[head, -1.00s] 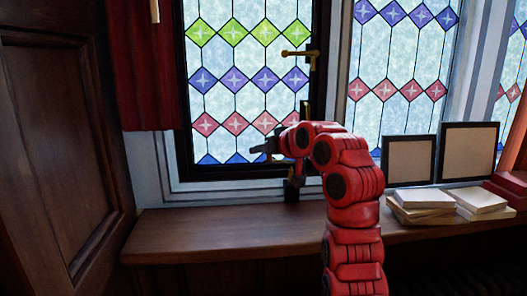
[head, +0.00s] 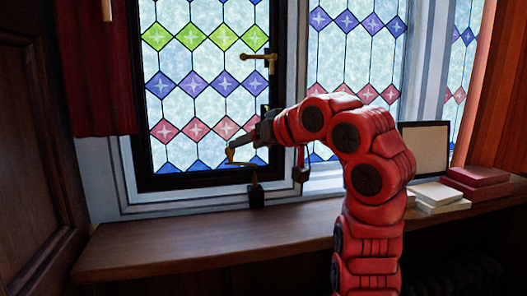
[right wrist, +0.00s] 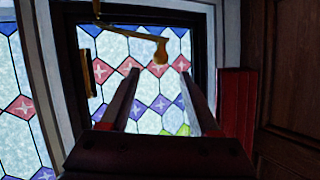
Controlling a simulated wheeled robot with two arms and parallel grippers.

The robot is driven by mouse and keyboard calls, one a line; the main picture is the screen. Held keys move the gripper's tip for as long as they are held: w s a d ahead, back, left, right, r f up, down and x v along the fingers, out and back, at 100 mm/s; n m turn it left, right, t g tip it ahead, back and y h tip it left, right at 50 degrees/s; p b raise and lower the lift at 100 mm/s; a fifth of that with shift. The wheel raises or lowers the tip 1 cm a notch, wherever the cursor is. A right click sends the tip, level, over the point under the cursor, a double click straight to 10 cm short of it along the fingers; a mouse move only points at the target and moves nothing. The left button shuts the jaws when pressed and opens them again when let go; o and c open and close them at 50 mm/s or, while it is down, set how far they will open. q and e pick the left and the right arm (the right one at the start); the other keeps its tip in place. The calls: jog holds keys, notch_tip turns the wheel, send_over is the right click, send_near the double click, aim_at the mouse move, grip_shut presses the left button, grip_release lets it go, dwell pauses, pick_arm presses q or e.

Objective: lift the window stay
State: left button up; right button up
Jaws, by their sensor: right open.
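The window stay (head: 236,160) is a brass bar with a rounded end, low at the front of the leaded window, near a dark mount on the sill. In the right wrist view the stay's bar and knob (right wrist: 161,50) show at the top, just beyond the fingertips and roughly between their lines. My right gripper (head: 231,148) is open and empty, close to the stay's end in the head view; its two fingers also show in the right wrist view (right wrist: 159,73). Whether a finger touches the stay, I cannot tell. My left gripper is out of view.
A brass window handle (head: 257,57) sits higher on the black window frame. A red curtain (head: 98,75) hangs at left beside a dark wood panel (head: 25,170). A picture frame (head: 425,148) and books (head: 438,195) stand on the right of the wooden sill (head: 170,245); its left part is clear.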

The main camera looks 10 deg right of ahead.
jog(key=b+v, duration=0.2)
jog(key=v, duration=0.3)
jog(key=shift+s+d+r+b, duration=0.1)
jog(key=shift+s+b, duration=0.1)
jog(key=shift+b, duration=0.15)
